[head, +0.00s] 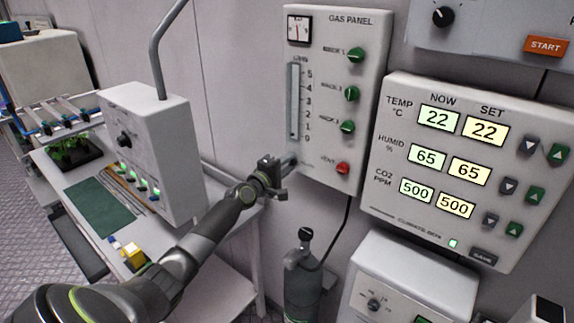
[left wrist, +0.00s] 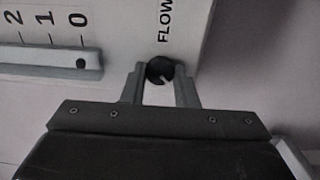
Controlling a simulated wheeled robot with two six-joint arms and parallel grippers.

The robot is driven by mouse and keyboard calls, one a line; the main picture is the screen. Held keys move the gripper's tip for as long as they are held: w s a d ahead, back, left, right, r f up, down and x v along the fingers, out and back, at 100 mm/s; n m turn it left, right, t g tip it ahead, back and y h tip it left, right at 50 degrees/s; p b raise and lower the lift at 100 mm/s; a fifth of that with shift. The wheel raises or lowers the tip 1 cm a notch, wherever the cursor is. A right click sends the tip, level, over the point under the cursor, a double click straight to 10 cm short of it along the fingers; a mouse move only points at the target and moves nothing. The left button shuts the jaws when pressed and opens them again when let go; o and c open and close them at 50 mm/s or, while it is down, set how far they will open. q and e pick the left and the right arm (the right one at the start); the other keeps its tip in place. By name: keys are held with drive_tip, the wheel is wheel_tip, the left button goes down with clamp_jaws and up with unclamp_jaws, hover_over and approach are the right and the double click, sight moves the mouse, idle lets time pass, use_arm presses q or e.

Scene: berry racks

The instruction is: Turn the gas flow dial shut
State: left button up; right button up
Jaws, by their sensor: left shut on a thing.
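The gas panel (head: 330,150) is on the wall, with a flow tube (head: 293,100) at its left side. My left gripper (head: 289,164) is at the panel's lower left corner, below the tube, and covers the flow dial in the head view. In the left wrist view the black flow dial (left wrist: 157,68) sits beside the printed word FLOW, with a pale mark pointing to the lower right. My left gripper (left wrist: 160,83) is shut on it, one finger on each side. The black float (left wrist: 81,63) in the tube is near 0. My right gripper is not seen.
Three green knobs (head: 351,93) and a red vent knob (head: 342,168) are right of the tube. A climate display (head: 450,165) is further right. A grey cylinder (head: 303,285) stands below the panel. A white box (head: 160,150) stands on the left bench.

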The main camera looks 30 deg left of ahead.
use_arm(q)
drive_tip(key=o, duration=1)
drive_tip(key=shift+s, duration=0.1)
drive_tip(key=shift+s+a, duration=0.1)
drive_tip(key=shift+s, duration=0.2)
drive_tip(key=s+p, duration=0.1)
drive_tip(key=s, duration=0.4)
drive_tip(key=s+p, duration=0.2)
drive_tip(key=s, duration=0.4)
drive_tip(key=s+a+p, duration=0.1)
drive_tip(key=s, duration=0.4)
drive_tip(key=shift+s+a, duration=0.1)
drive_tip(key=shift+s, duration=0.2)
